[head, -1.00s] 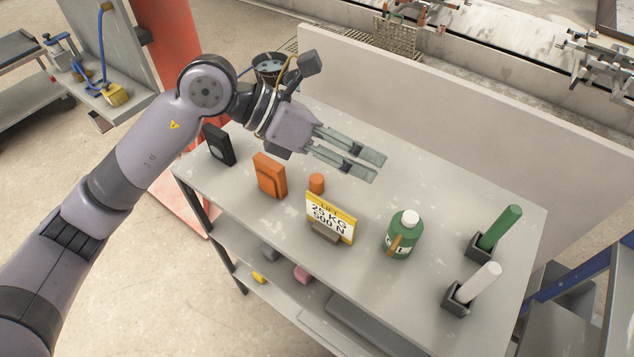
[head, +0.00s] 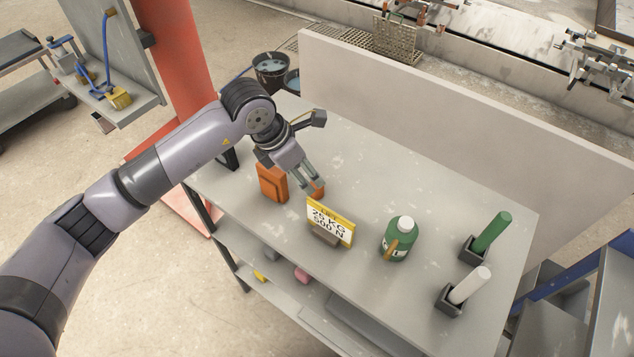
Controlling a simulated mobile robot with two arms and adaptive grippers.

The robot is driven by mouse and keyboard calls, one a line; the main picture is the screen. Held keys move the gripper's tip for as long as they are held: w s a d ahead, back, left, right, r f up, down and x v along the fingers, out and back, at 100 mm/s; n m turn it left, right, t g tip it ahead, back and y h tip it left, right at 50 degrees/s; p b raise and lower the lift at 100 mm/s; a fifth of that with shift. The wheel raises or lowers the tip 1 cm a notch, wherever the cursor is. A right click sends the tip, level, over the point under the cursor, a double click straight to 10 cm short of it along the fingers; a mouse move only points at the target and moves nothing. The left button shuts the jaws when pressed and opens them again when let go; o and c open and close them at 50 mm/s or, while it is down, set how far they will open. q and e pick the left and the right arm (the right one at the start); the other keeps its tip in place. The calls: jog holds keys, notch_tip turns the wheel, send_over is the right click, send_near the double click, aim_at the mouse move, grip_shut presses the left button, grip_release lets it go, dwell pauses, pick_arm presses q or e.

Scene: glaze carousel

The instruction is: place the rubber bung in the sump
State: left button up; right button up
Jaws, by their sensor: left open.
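A small orange cylinder (head: 320,188), which looks like the rubber bung, stands on the grey table behind the yellow sign. It is partly hidden by my left gripper (head: 313,187). The left gripper points down toward the table, its open fingers at the orange cylinder. I cannot tell whether they touch it. No thing that I can surely call the sump shows. A dark bucket (head: 270,70) with bluish contents stands on the floor behind the table. My right gripper is not in view.
An orange block (head: 271,183) stands left of the cylinder, close to my gripper. A yellow load sign (head: 330,222), a green bottle (head: 399,240), and green (head: 493,232) and white (head: 469,285) rods in black holders stand rightward. A pale panel (head: 450,125) borders the table's back.

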aim_at(317, 189)
pick_arm(q)
jog(key=shift+w+d+f, duration=0.1)
jog(key=shift+d+f, duration=0.15)
jog(key=shift+f, duration=0.4)
jog(key=p+x, duration=0.1)
jog(key=x, duration=0.1)
jog(key=p+x, duration=0.1)
jog(key=x, duration=0.1)
jog(key=shift+d+p, duration=0.35)
jog(key=shift+p, duration=0.05)
jog(key=shift+d+f, duration=0.2)
jog(key=shift+f, duration=0.35)
jog(key=shift+c, duration=0.4)
grip_shut()
jog(key=shift+r, duration=0.1)
